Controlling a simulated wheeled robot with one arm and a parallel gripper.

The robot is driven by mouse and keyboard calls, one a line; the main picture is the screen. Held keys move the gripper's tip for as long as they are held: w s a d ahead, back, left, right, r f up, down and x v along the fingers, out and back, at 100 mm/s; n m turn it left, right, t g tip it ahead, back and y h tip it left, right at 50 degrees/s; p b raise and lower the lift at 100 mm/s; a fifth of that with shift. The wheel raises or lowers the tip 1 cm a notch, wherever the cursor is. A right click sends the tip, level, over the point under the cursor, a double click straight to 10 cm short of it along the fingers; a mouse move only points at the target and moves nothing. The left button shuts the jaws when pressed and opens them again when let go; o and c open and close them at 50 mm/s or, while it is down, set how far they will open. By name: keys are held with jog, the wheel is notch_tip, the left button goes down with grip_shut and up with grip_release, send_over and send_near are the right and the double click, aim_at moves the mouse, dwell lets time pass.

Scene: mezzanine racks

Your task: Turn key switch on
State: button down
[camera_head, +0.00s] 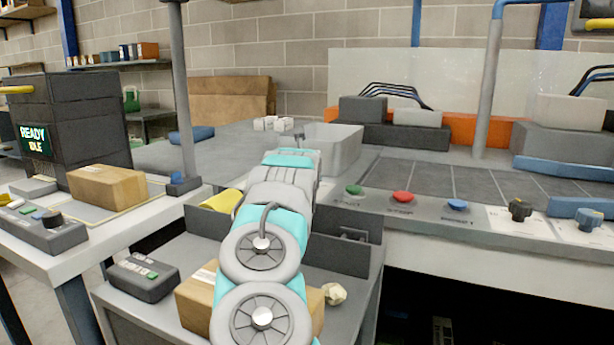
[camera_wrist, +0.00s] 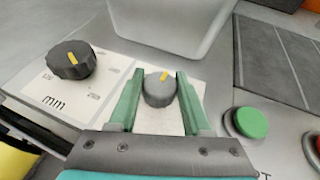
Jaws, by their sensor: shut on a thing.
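In the wrist view a round grey knob (camera_wrist: 159,90) with a yellow pointer mark stands on a white plate on the panel. It is the likely key switch, but I cannot read a label for it. My gripper (camera_wrist: 159,97) is shut on this knob, with one green finger on each side. The yellow mark points up and slightly right. A larger black dial (camera_wrist: 71,60) with a yellow mark and an "mm" scale sits to the left. In the head view my arm hides the knob and my fingertips.
A green button (camera_wrist: 250,122) sits to the right of my gripper; it also shows in the head view (camera_head: 353,190) with a red button (camera_head: 402,197) and a blue button (camera_head: 457,205). A pale bin (camera_head: 335,147) stands just behind. A cardboard box (camera_head: 197,300) lies below my arm.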

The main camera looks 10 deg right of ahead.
jog(key=shift+m+g+h, duration=0.3)
jog(key=shift+m+h, duration=0.6)
jog(key=shift+h, duration=0.1)
jog(key=shift+r, duration=0.1)
jog(key=shift+c, duration=1.8)
grip_release()
jog(key=shift+s+a, duration=0.1)
jog(key=b+v, duration=0.1)
jog(key=v, duration=0.6)
jog(key=shift+s+a+r, duration=0.15)
jog(key=shift+s+a, duration=0.05)
